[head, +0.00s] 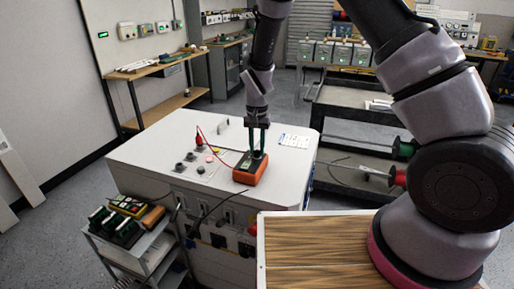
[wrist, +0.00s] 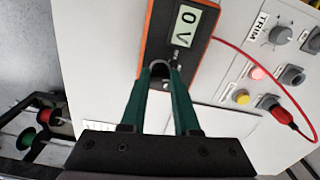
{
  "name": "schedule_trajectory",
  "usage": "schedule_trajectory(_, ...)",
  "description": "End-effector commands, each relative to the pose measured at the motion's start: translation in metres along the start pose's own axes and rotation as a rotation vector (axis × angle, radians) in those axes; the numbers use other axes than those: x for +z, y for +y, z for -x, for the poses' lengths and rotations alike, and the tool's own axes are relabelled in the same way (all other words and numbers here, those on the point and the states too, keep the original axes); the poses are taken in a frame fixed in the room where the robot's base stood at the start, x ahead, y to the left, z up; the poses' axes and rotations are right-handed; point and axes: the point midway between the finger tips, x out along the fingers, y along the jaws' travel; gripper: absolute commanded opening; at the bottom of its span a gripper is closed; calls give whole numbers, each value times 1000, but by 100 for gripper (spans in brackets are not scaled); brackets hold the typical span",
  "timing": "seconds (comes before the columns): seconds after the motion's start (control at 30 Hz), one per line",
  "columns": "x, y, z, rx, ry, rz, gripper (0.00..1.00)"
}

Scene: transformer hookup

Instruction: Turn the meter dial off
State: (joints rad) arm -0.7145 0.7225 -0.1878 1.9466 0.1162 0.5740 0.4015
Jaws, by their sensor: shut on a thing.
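The orange meter (head: 245,177) lies on the white cabinet top. In the wrist view the meter (wrist: 151,35) shows a display (wrist: 186,26) that seems to read 0 V. Its dark round dial (wrist: 160,69) sits below the display, between the green fingertips. My gripper (head: 259,150) points down over the meter. In the wrist view my gripper (wrist: 161,76) is shut on the dial, with one finger on each side. The fingers partly hide the dial, so its pointer setting cannot be made out.
A red lead (wrist: 255,58) runs from the meter to a red plug (wrist: 284,114) on the panel. A TRIM knob (wrist: 281,35), other grey knobs and a yellow button (wrist: 241,96) are nearby. A small cart (head: 150,245) stands front left.

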Motion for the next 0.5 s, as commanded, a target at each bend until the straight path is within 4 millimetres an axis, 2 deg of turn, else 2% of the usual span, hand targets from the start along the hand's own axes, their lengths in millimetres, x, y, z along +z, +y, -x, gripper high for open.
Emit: schedule_trajectory(0.5, 0, 0, 0, -1, -1, 487, 0)
